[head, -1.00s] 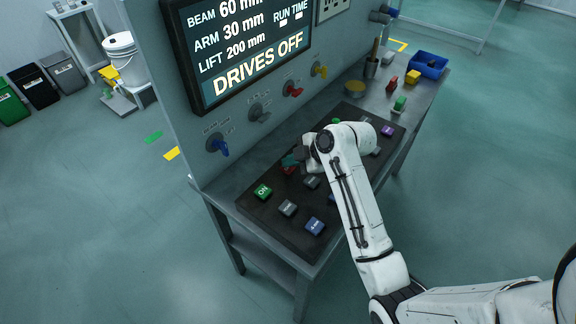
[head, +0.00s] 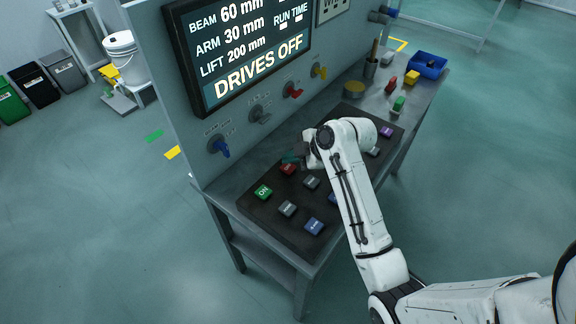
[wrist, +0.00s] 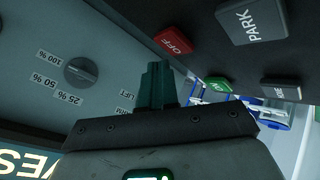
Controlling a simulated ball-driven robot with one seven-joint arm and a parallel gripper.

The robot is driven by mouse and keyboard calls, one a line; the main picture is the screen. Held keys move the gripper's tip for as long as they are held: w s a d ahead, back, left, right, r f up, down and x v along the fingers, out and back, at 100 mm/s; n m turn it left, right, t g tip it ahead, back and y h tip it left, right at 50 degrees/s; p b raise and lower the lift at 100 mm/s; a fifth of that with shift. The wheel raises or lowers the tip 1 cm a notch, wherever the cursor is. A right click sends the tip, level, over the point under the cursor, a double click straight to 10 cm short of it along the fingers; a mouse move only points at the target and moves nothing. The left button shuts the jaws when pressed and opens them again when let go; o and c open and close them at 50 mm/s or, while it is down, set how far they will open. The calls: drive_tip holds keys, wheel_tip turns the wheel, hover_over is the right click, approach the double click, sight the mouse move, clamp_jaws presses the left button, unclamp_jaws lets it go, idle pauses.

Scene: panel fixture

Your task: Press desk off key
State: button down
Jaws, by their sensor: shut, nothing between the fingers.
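The red OFF key (head: 289,168) sits on the dark key panel (head: 262,213) on the desk. It also shows in the wrist view (wrist: 174,41), lettered OFF. My gripper (head: 291,157) is just behind and above the red key, with its dark teal fingers together and nothing held. In the wrist view the closed fingers (wrist: 157,70) end close to the OFF key, with a small gap between them in the picture. The screen (head: 240,50) reads DRIVES OFF.
The green ON key (head: 264,191), grey keys (head: 288,208) and a blue key (head: 314,226) are nearby on the panel. A grey PARK key (wrist: 250,22) is beside OFF. Rotary knobs, one of them blue (head: 219,147), line the upright board behind.

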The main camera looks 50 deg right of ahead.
sight(292, 169)
drive_tip(key=shift+r+p, duration=1.9)
drive_tip(key=shift+r, duration=0.55)
drive_tip(key=shift+s+f, duration=0.1)
